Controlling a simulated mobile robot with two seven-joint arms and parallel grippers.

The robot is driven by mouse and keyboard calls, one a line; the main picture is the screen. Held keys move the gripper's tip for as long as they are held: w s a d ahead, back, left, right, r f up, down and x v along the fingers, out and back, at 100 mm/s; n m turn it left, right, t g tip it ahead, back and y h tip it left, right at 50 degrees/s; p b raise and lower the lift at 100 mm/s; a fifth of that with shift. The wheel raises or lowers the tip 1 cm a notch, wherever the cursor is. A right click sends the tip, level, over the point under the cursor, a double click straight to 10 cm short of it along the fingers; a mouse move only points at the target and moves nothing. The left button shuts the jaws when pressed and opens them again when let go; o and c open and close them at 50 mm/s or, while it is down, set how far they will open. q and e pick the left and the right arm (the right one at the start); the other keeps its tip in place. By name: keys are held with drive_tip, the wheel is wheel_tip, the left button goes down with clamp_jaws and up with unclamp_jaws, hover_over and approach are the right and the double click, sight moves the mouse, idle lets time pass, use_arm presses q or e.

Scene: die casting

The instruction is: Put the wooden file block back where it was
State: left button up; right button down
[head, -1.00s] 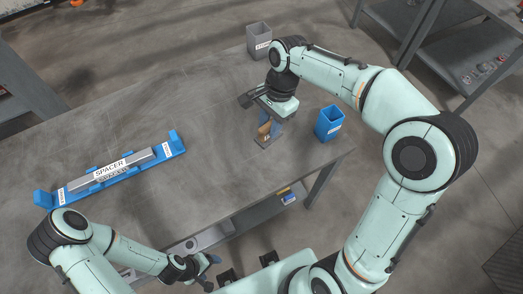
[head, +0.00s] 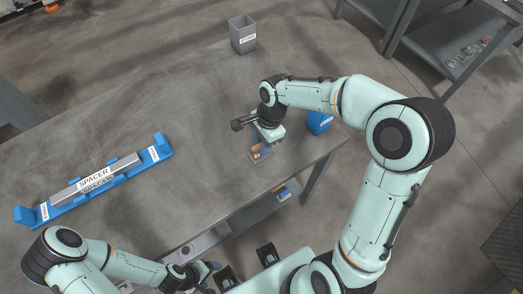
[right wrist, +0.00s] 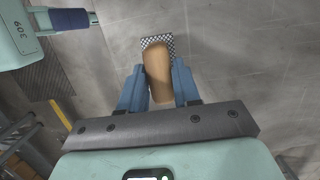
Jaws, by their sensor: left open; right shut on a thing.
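The wooden file block (head: 256,153) is tan with a dark grey end piece. It is in my right gripper (head: 265,147), near the right front part of the table. In the right wrist view the block (right wrist: 158,75) stands between the two blue fingers of the right gripper (right wrist: 157,92), which are shut on it. A checkered surface (right wrist: 157,41) shows at its far end. I cannot tell whether the block touches the tabletop. My left gripper (head: 208,276) is open and empty, low near the table's front edge.
A blue holder (head: 160,153) with a grey spacer (head: 115,169) lies at the left of the table. A grey bin (head: 243,36) stands at the back. A blue bin (head: 319,121) stands at the right, partly behind my right arm. The middle tabletop (head: 180,110) is clear.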

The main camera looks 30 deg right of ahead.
drive_tip(key=shift+d+x, duration=0.2)
drive_tip(key=shift+x, duration=0.85)
drive_tip(key=shift+d+x, duration=0.25)
drive_tip(key=shift+x, duration=0.8)
drive_tip(key=shift+w+f, duration=0.1)
drive_tip(key=shift+f, duration=0.05)
drive_tip(key=c, duration=1.2)
unclamp_jaws()
drive_tip(key=shift+f+b, duration=0.15)
drive_tip(key=shift+b, duration=0.15)
drive_tip(key=o, duration=0.4)
drive_tip(key=shift+r, duration=0.2)
drive_tip(key=p+v, duration=0.1)
drive_tip(key=v, duration=1.1)
drive_tip(key=shift+p, duration=0.35)
